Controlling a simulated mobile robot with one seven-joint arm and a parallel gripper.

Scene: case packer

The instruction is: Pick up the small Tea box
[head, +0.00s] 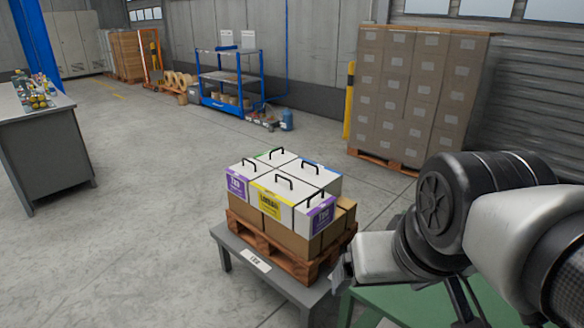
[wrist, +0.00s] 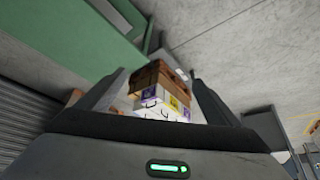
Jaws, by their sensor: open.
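Several white boxes with black top handles stand grouped on a wooden pallet (head: 272,250) in the head view. One has a purple label (head: 237,185) at the left, one a yellow label (head: 270,202) in front, and another a purple label (head: 321,219) at the right. Green and blue edges show on the rear boxes. The print is too small to tell surely which is the Tea box. My gripper (wrist: 160,82) is open and empty. In the wrist view the boxes (wrist: 155,102) appear between its fingers, some distance off, partly hidden by the gripper body.
Plain brown cartons (head: 280,231) lie under the white boxes. The pallet rests on a low grey table (head: 232,250). A green surface (head: 405,302) is below my arm. A tall carton stack (head: 415,95), a blue cart (head: 228,80) and a grey workbench (head: 45,150) stand around open floor.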

